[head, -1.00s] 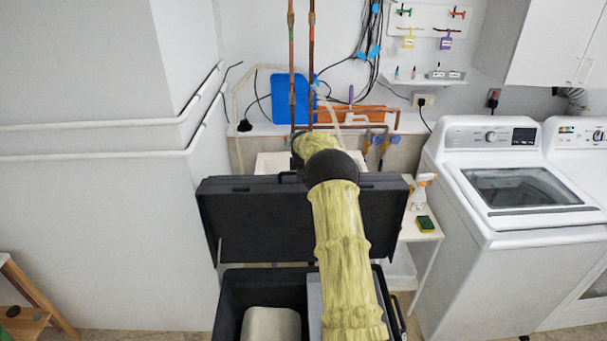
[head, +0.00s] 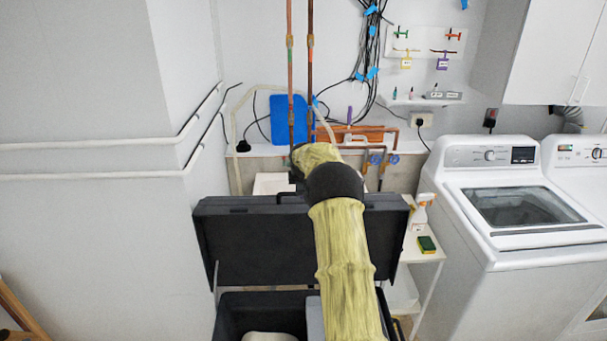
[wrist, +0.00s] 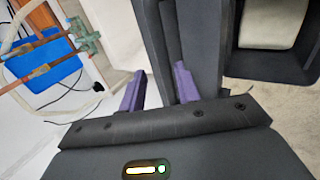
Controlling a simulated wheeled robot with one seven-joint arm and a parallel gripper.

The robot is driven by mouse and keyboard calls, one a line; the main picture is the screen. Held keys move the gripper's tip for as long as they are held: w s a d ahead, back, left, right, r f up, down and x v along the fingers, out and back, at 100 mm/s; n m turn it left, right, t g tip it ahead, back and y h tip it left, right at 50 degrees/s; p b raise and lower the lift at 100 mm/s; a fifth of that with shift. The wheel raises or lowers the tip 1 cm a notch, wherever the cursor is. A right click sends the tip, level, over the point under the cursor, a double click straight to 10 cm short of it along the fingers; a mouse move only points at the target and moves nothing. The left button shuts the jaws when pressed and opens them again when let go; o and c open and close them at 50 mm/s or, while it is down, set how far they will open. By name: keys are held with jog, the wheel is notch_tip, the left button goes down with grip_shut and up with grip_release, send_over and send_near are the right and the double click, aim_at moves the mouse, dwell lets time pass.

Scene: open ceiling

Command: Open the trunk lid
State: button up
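The black trunk's lid (head: 265,245) stands raised, nearly upright, behind the open box (head: 232,312) in the head view. A pale object (head: 270,337) lies inside the box. My arm reaches over the lid's top edge, and my gripper is hidden there. In the wrist view my gripper (wrist: 158,90) shows two purple fingers spread apart. The dark lid (wrist: 155,35) is seen nearly edge-on, with its edge near or between the fingers; I cannot tell whether they touch it. The box interior with the pale object (wrist: 270,22) is at the upper right.
A white side table (head: 425,256) with a spray bottle (head: 421,212) and sponge (head: 427,244) stands close right of the lid. A washing machine (head: 515,235) is farther right. A wall with white pipes (head: 100,177) is left. Copper pipes (head: 290,75) run behind.

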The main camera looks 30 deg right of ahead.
jog(key=b+v, duration=0.4)
jog(key=v, duration=1)
jog(key=shift+a, duration=0.15)
jog(key=s+a+f+m+g+y, duration=0.1)
jog(key=s+a+f+m, duration=0.5)
jog(key=s+a, duration=0.6)
jog(key=s+a+f+m+g, duration=0.1)
jog(key=s+a+f+m, duration=0.2)
jog(key=s, duration=0.7)
jog(key=s+a+f+m+g+y, duration=0.1)
jog(key=s+a+f+m, duration=0.3)
jog(key=s+a+f, duration=0.3)
jog(key=s, duration=0.4)
jog(key=shift+s+a+y, duration=0.3)
jog(key=shift+a, duration=0.1)
